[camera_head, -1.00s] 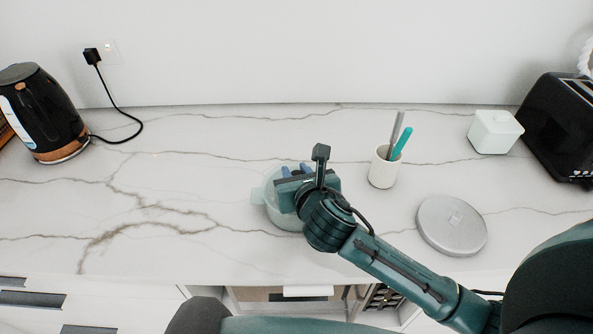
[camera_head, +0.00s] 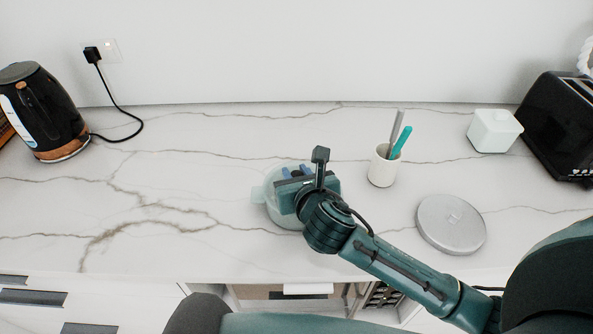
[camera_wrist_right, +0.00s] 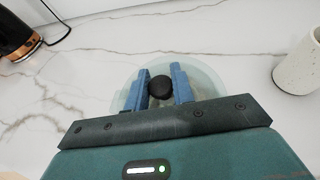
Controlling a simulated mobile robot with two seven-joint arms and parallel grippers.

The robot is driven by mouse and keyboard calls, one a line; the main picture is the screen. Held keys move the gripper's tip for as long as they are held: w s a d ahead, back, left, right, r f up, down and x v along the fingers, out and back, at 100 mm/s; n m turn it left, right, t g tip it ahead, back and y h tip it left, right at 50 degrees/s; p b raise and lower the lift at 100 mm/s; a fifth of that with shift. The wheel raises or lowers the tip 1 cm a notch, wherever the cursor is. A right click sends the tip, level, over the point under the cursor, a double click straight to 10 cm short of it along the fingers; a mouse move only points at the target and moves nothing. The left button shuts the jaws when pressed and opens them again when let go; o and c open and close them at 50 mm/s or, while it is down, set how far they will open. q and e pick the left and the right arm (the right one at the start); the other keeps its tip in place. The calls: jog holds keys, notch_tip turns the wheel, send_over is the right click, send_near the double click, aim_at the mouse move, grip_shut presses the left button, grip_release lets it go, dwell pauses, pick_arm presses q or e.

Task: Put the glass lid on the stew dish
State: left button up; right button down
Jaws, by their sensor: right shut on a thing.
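The stew dish (camera_head: 258,195) is a pale round dish with a side handle, on the counter in the middle of the head view, largely hidden by my right gripper. My right gripper (camera_head: 292,172) is over it. In the right wrist view, my gripper (camera_wrist_right: 160,90) has its blue fingers shut on the black knob of the clear glass lid (camera_wrist_right: 211,80). The lid lies over the dish in this view; whether it rests fully on the rim I cannot tell. My left gripper is not in view.
A grey round lid (camera_head: 452,225) lies flat to the right. A white cup (camera_head: 383,168) with utensils stands behind it. A white box (camera_head: 494,131) and black toaster (camera_head: 560,125) are at the back right, a kettle (camera_head: 42,112) at the left.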

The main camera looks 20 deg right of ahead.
jog(key=shift+s+f, duration=0.15)
jog(key=shift+f, duration=0.35)
jog(key=c, duration=1.2)
grip_release()
jog(key=shift+o, duration=0.5)
jog(key=shift+s, duration=0.1)
jog(key=r+v, duration=0.1)
jog(key=v, duration=1.2)
jog(key=shift+f, duration=0.1)
